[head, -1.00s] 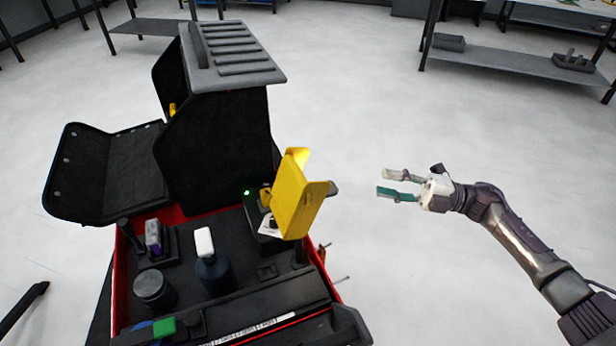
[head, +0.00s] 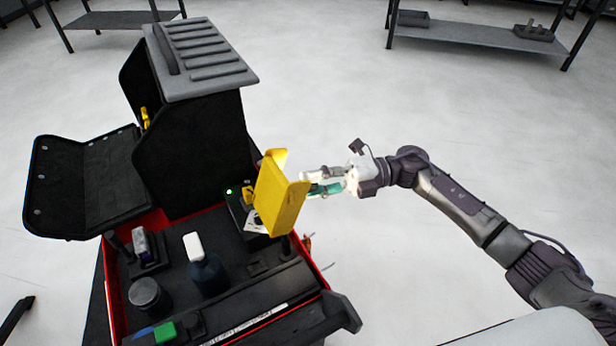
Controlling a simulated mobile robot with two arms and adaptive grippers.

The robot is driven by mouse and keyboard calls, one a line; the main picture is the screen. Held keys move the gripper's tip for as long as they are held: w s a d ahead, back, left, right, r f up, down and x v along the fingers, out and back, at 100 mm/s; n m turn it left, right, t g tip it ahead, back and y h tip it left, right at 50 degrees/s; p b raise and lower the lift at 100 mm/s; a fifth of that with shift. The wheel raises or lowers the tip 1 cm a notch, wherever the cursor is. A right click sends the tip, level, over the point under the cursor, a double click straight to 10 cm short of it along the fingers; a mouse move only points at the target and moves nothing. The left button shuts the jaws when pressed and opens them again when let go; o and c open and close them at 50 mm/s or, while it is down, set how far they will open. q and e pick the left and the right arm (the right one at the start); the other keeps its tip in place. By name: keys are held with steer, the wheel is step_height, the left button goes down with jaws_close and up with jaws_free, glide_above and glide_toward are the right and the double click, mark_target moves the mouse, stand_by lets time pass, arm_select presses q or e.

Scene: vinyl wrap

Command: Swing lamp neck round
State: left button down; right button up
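The lamp has a yellow head (head: 280,200) that stands tilted above the right side of the open red-rimmed tool case, with its lit side facing right. My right gripper (head: 312,181) is at the right edge of the lamp head, its pale finger above its green finger. The fingertips are at or very near the lamp; whether they touch or hold it I cannot tell. The lamp's neck is mostly hidden behind the head and the fingers. My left gripper is not in view.
The red-rimmed case (head: 115,290) holds a dark bottle with a white cap (head: 205,270), a round jar (head: 150,297) and a green block (head: 165,331). A tall black housing (head: 200,150) rises behind.

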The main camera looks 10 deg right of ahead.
steer(key=shift+a, duration=0.65)
jaws_close()
